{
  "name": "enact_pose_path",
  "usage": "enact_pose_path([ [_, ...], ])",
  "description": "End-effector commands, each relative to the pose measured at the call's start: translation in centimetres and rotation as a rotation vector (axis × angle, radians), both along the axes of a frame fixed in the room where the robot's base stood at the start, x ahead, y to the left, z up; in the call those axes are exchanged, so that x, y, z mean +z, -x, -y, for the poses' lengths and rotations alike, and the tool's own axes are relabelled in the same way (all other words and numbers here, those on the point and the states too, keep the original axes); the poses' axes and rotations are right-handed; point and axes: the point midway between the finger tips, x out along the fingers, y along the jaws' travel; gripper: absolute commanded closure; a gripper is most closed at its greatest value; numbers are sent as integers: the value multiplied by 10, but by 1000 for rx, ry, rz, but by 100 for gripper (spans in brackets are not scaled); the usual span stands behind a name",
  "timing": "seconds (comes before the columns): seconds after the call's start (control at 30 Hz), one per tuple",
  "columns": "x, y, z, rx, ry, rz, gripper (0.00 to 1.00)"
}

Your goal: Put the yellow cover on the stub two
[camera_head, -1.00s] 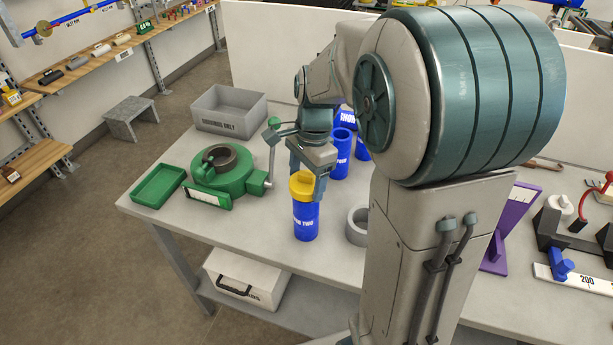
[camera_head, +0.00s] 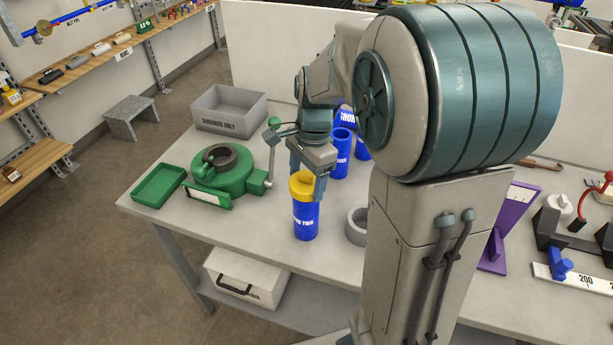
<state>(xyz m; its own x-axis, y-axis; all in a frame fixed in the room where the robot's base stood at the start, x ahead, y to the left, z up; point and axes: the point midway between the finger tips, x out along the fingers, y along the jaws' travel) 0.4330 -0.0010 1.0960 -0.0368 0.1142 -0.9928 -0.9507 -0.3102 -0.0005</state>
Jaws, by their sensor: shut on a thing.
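The yellow cover (camera_head: 301,185) sits on top of the upright blue stub two (camera_head: 305,222), which stands on the grey table near its front edge. The cover looks level and in line with the stub. I cannot tell how far down it is seated. My gripper (camera_head: 318,186) points down and is shut on the yellow cover. One finger shows at the cover's right side; the other finger is hidden. My arm's large upper links cover the right middle of the view.
A green clamp (camera_head: 220,170), a green tray (camera_head: 158,185) and a grey bin (camera_head: 229,108) stand to the left. Another blue stub (camera_head: 340,155) stands behind my gripper. A grey ring (camera_head: 357,228) lies right of stub two. A purple stand (camera_head: 500,235) is further right.

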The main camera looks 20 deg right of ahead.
Motion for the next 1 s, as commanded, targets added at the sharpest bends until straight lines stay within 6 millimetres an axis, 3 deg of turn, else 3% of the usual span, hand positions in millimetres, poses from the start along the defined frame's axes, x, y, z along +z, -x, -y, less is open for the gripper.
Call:
enact_pose_path([
  [1.0, -25, 0, 0, 0, 0, 0, 52],
])
